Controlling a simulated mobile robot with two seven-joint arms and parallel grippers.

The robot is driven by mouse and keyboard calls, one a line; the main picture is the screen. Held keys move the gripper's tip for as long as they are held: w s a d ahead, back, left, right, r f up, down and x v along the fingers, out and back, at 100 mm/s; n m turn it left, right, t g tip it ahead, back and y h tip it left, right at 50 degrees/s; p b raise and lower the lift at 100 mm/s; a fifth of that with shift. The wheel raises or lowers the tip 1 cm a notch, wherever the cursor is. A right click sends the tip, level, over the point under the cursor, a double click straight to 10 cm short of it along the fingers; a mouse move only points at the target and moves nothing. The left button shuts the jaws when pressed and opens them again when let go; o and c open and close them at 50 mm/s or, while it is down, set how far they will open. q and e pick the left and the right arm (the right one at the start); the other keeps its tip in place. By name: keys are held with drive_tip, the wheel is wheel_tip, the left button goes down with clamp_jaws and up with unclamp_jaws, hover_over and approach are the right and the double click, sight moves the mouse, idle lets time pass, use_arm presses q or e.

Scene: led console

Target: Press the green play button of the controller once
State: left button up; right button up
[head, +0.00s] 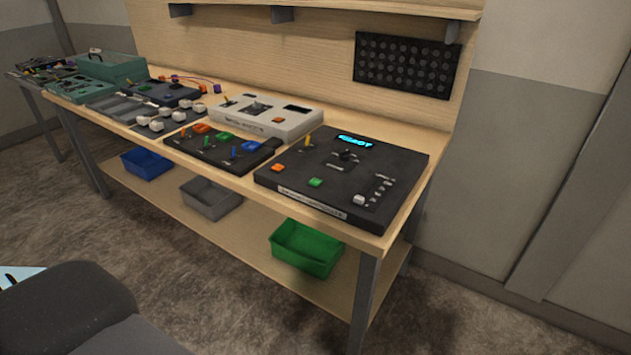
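The black controller (340,178) lies at the right end of the wooden workbench in the head view. It has a lit cyan display (355,141) at its back. The green button (316,182) sits on its front left part, to the right of an orange button (278,168). Any play symbol on the green button is too small to tell. Several small white controls and a dark knob are also on the panel. Neither of my grippers is in view, and nothing covers the green button.
A black board with colored levers (222,146) and a white console (266,116) stand left of the controller. Blue (146,163), grey (210,198) and green bins (306,248) are on the lower shelf (240,237).

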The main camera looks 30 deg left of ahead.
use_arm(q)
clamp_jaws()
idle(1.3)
